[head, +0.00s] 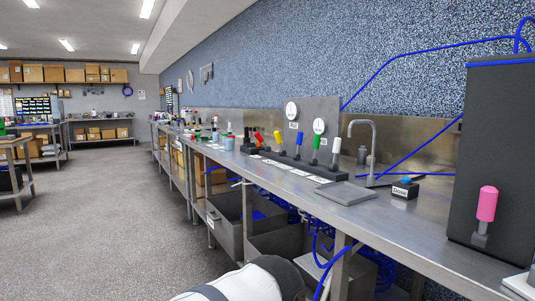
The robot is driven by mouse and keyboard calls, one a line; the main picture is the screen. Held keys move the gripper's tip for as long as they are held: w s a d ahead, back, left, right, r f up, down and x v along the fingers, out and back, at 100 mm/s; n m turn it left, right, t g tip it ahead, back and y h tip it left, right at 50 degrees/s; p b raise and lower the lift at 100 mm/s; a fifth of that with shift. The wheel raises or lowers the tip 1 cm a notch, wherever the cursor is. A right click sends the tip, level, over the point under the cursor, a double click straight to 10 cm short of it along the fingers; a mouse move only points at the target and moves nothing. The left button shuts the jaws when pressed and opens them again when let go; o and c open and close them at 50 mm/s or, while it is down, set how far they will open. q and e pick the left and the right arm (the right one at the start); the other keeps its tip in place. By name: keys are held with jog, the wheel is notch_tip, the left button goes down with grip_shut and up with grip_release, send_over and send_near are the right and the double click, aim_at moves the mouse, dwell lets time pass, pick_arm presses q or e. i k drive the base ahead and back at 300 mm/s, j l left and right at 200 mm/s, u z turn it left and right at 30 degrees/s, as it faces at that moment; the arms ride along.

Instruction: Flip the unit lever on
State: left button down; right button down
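A lever with a pink grip (487,204) is on the front of a tall dark grey unit (495,110) at the right edge of the head view. The grip points up and leans slightly. The frame cuts off the unit's right side. I cannot tell from here whether this lever is on or off. Neither of my grippers shows in the head view; only a white and black part of my own body (245,281) shows at the bottom.
The steel bench (385,225) runs along the right wall. Grey bins (230,232) and blue tubing (325,260) are below.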

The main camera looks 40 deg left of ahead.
aim_at(296, 156)
jog(key=u, duration=1.1)
